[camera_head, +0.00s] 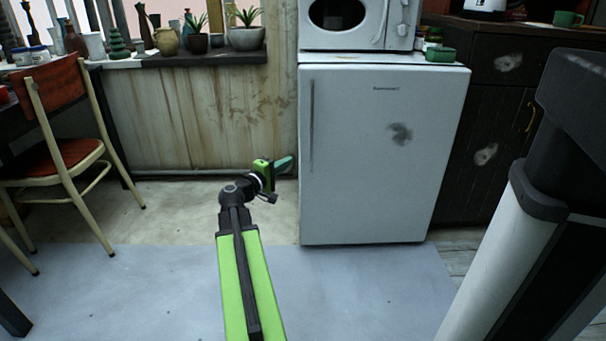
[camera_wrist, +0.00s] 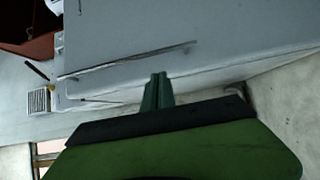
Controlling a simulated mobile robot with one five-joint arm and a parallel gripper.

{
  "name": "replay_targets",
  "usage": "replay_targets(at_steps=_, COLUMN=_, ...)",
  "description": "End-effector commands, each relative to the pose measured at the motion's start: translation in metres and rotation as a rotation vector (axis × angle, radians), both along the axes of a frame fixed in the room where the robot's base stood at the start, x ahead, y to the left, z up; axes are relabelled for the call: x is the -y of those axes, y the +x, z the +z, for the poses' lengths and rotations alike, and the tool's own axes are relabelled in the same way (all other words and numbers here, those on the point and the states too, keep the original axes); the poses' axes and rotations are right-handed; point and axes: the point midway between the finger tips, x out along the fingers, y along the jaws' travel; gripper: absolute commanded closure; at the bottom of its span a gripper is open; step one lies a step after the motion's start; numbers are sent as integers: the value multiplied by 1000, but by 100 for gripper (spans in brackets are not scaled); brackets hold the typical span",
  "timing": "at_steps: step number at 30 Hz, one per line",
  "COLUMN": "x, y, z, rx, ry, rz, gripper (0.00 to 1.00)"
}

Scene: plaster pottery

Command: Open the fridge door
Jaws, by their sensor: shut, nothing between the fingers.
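The white fridge (camera_head: 375,160) stands right of my gripper, and its door looks shut. A long, thin vertical handle (camera_head: 312,125) runs along the door's left edge. My gripper (camera_head: 287,163), with teal fingers, is shut and empty, just left of the fridge near the handle's lower end. In the wrist view, the fridge (camera_wrist: 220,25) fills the upper part, turned sideways. The handle (camera_wrist: 130,61) shows there as a thin slanted bar beyond the closed fingertips (camera_wrist: 158,77). I see a gap between fingertips and handle.
A white microwave (camera_head: 358,24) and a green container (camera_head: 440,54) sit on the fridge. A dark cabinet (camera_head: 490,120) adjoins on the right. A chair (camera_head: 62,150) stands at the left. The floor (camera_head: 350,290) before the fridge is clear. Pots line the windowsill (camera_head: 205,60).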

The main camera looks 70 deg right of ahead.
Motion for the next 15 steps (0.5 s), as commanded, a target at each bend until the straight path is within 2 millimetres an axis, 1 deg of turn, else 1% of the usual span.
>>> replay_targets(at_steps=1, x=2, y=-3, z=-3, rx=-8, ry=-6, rz=-1, gripper=100)
replay_targets(at_steps=5, x=4, y=-4, z=1, rx=-12, ry=-9, rz=-1, gripper=100)
replay_targets(at_steps=8, x=11, y=-5, z=1, rx=-12, ry=-8, rz=-2, gripper=100)
replay_targets(at_steps=11, x=27, y=-9, z=1, rx=-11, ry=-8, rz=-3, gripper=100)
replay_targets(at_steps=15, x=55, y=-16, z=1, rx=-10, ry=-7, rz=-3, gripper=100)
